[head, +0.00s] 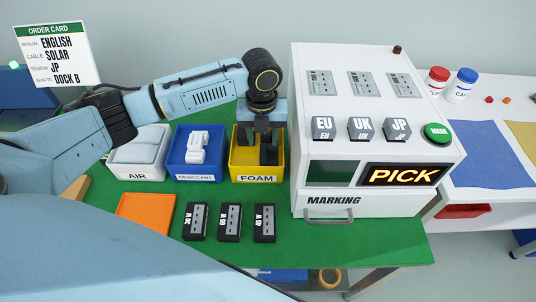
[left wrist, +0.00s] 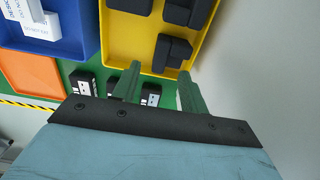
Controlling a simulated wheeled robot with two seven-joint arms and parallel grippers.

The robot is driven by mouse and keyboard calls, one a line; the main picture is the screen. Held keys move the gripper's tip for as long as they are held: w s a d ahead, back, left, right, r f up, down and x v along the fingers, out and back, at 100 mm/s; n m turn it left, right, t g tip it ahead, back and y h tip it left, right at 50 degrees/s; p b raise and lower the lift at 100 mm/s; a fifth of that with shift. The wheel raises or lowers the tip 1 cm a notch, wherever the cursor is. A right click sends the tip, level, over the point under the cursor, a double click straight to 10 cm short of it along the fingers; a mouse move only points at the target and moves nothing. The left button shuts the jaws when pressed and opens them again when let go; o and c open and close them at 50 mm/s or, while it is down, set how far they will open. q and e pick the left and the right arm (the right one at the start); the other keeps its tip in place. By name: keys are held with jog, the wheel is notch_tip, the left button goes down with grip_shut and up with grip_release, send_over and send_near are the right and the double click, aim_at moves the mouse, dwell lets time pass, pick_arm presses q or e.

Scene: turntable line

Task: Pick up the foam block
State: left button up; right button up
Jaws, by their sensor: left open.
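Dark grey foam blocks lie in the yellow FOAM bin (head: 257,169), which also shows in the left wrist view (left wrist: 117,40). One foam block (left wrist: 172,53) is just beyond my fingertips in the left wrist view, near the bin's edge. Other foam blocks (left wrist: 188,10) lie farther in, partly cut off by the frame. My left gripper (head: 266,138) points down over the FOAM bin; it also shows in the left wrist view (left wrist: 160,76), open, with nothing between its fingers. In the head view the gripper partly hides the blocks. My right gripper is not in view.
The blue DESICCANT bin (head: 198,178) and white AIR bin (head: 137,174) stand left of the FOAM bin. The white marking machine (head: 375,150) rises close on the right. An orange tray (head: 146,207) and three black adapters (head: 229,222) lie in front on the green table (head: 360,240).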

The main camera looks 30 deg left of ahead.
aim_at(263, 152)
pick_arm(q)
notch_tip(263, 152, down, 5)
jog(key=shift+s+r+b, duration=0.1)
jog(key=shift+s+b, duration=0.05)
jog(key=shift+b, duration=0.2)
grip_shut()
